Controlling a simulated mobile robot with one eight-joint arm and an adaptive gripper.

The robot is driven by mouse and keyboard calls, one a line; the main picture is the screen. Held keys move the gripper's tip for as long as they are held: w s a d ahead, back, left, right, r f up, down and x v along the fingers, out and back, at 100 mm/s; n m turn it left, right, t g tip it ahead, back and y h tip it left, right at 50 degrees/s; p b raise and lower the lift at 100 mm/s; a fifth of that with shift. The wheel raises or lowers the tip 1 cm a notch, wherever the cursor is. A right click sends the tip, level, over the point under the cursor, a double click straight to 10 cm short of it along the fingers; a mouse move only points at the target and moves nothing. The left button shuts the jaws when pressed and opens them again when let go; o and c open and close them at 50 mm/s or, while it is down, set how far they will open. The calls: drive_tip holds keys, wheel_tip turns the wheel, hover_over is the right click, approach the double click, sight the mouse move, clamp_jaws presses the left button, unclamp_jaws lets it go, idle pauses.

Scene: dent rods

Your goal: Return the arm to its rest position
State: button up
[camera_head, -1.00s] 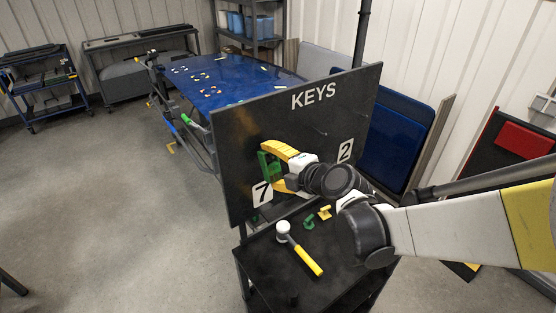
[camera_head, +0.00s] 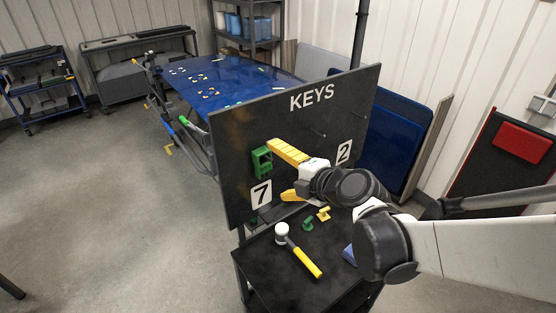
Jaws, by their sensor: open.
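My gripper (camera_head: 281,172) has yellow fingers spread wide apart, with nothing between them. It is in front of the black KEYS board (camera_head: 235,140), pointing left toward it. A green block-shaped piece (camera_head: 262,162) is on the board, just left of the upper finger and above the number 7 label. Whether the upper finger touches it I cannot tell. My arm comes in from the right edge and covers the lower right of the board.
A black cart (camera_head: 265,262) below the board holds a hammer (camera_head: 303,261), a small green piece (camera_head: 308,223) and a small yellow piece (camera_head: 323,214). A blue table (camera_head: 225,85) stands behind. Red and blue panels lean at right. Floor at left is clear.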

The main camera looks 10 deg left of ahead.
drive_tip(key=v, duration=0.7)
drive_tip(key=s+d+f+m+h+b, duration=0.3)
drive_tip(key=s+d+f+m+b, duration=0.1)
drive_tip(key=d+m, duration=0.5)
drive_tip(key=s+d+f+m+g+h+b, duration=0.1)
drive_tip(key=s+d+f+m+h+b, duration=0.2)
drive_tip(key=d+m, duration=0.6)
drive_tip(key=s+d+f+m+h+b, duration=0.4)
drive_tip(key=s+d+f+m+b, duration=0.1)
drive_tip(key=s+d+f+m, duration=0.2)
drive_tip(key=d+f+m, duration=0.1)
drive_tip(key=d+m, duration=0.1)
drive_tip(key=m, duration=0.1)
drive_tip(key=shift+f, duration=0.2)
